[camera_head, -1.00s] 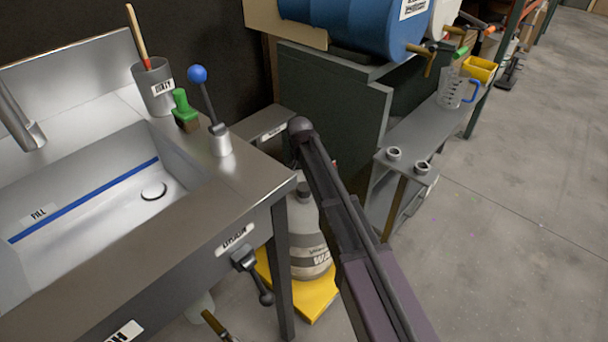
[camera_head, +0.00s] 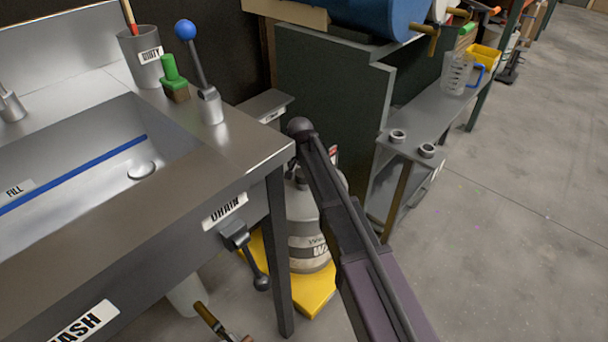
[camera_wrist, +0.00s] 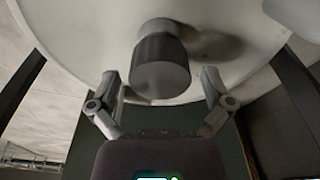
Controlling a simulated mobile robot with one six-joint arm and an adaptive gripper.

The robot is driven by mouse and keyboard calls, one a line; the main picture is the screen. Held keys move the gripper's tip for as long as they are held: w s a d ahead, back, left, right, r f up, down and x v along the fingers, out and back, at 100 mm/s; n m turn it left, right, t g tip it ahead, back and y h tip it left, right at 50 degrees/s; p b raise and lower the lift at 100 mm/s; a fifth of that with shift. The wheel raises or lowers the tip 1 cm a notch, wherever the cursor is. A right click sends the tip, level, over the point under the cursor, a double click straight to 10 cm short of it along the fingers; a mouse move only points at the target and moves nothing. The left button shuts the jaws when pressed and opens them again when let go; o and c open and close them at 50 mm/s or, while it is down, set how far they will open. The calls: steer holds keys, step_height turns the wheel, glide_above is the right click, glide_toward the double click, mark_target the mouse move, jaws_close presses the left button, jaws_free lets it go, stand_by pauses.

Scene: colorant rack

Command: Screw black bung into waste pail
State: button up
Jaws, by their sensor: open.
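The waste pail (camera_head: 308,240) is a pale, round container with a grey band and a label, standing under and beside the sink in the head view. My arm covers part of it. In the wrist view its pale round top (camera_wrist: 85,35) fills the upper part. The black bung (camera_wrist: 162,60), a dark cylinder with a grey end, stands at a pale neck on that top. How far it is threaded in cannot be told. My gripper (camera_wrist: 160,77) is open, with one finger on each side of the bung and visible gaps. The head view does not show the fingers clearly.
The pail stands on a yellow base (camera_head: 312,292). The steel sink (camera_head: 235,165) with its drain lever (camera_head: 250,262) and leg is close on the left. A grey shelf (camera_head: 420,120) with two small rings is on the right. Open floor (camera_head: 520,220) lies farther right.

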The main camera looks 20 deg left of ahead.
steer(key=shift+w+f+b, duration=0.1)
steer(key=shift+f+b, duration=0.55)
steer(key=shift+f, duration=0.25)
steer(key=c, duration=1)
steer(key=o, duration=1)
steer(key=shift+n, duration=0.3)
steer(key=n, duration=0.6)
steer(key=shift+y, duration=0.4)
steer(key=c, duration=1.1)
